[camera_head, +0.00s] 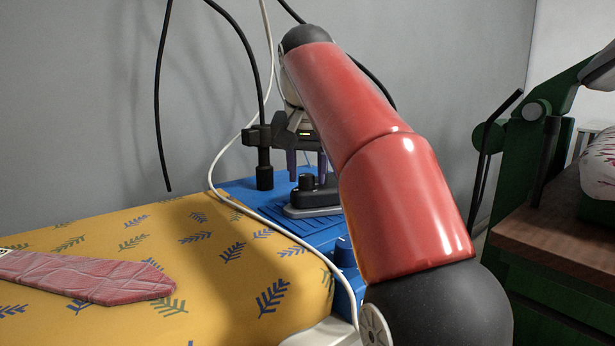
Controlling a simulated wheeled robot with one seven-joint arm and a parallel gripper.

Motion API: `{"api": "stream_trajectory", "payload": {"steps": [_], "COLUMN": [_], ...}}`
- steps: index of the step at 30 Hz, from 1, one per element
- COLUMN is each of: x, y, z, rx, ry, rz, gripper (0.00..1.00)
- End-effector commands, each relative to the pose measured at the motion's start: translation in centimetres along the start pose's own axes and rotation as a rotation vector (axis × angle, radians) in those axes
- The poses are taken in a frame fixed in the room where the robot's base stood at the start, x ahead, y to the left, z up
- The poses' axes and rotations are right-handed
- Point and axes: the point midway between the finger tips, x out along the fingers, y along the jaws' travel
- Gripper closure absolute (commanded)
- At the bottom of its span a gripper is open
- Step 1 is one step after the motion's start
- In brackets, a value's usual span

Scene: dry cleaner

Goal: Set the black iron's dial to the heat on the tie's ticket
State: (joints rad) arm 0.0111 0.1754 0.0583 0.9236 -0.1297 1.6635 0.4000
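The black iron (318,199) stands on a blue rest at the far end of the ironing board. A dark round knob (306,181) shows on its top; I cannot read any dial marks. My gripper (307,177) points down over the iron. Its two fingers are apart, one on either side of the knob, with visible gaps, so it looks open. My red arm hides the iron's right part. The reddish tie (90,278) lies on the board at left. A bit of its white ticket (4,251) shows at the picture's left edge, too cut off to read.
The yellow board cover (205,270) with blue leaves is clear between tie and iron. A white cord (226,196) hangs down and runs along the blue rest (240,187). Black cables (160,95) hang by the wall. A green machine with a brown wooden top (550,229) stands at right.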

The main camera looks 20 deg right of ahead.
Motion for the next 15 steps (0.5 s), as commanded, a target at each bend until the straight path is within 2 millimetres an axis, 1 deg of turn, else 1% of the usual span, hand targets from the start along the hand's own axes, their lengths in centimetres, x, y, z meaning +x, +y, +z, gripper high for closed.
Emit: {"api": "stream_trajectory", "payload": {"steps": [8,11,15], "x": [0.22,0.22,0.21], "y": [0.0,0.0,0.0], "z": [-0.01,-0.01,-0.01], "rx": [0.0,0.0,0.0], "ry": [0.0,0.0,0.0], "rz": [0.0,0.0,0.0], "gripper": [0.64,0.76,0.94]}}
